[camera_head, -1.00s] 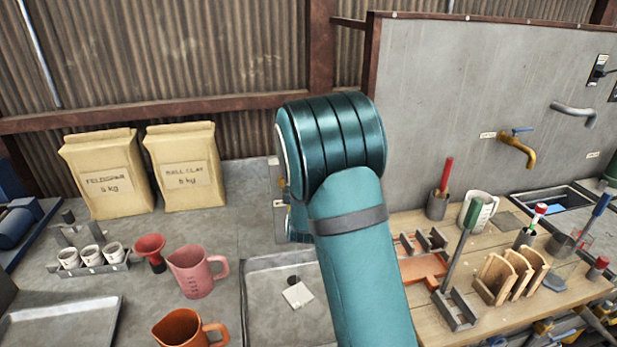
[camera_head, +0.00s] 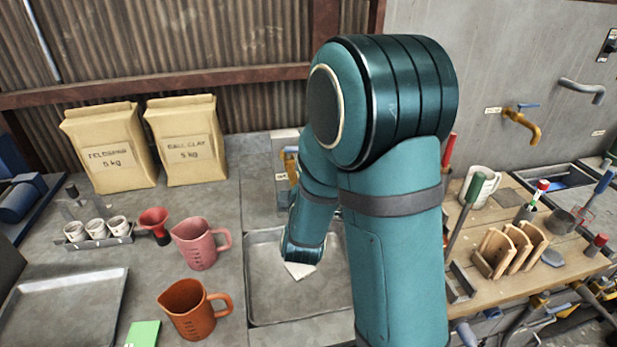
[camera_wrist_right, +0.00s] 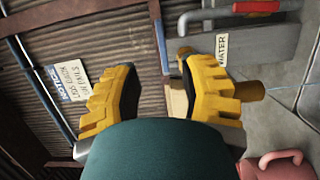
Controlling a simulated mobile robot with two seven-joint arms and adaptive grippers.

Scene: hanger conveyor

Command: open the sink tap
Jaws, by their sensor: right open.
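A brass tap (camera_head: 522,122) with a blue lever is on the grey wall panel at the right of the head view, by the sink basin (camera_head: 568,180). My right gripper (camera_wrist_right: 158,75) shows in the wrist view with its yellow fingers apart. No object is clearly held between them. In the head view my right arm bends in the middle and hides its own gripper. A pipe with a red handle (camera_wrist_right: 256,7) and a WATER label (camera_wrist_right: 222,48) are beyond the right-hand finger in the wrist view. My left gripper is not in view.
A grey spout (camera_head: 583,90) is right of the brass tap. A pink jug (camera_head: 197,246), an orange jug (camera_head: 190,312) and two paper bags (camera_head: 110,150) stand left of my arm. A wooden bench with tools (camera_head: 525,285) is at the right.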

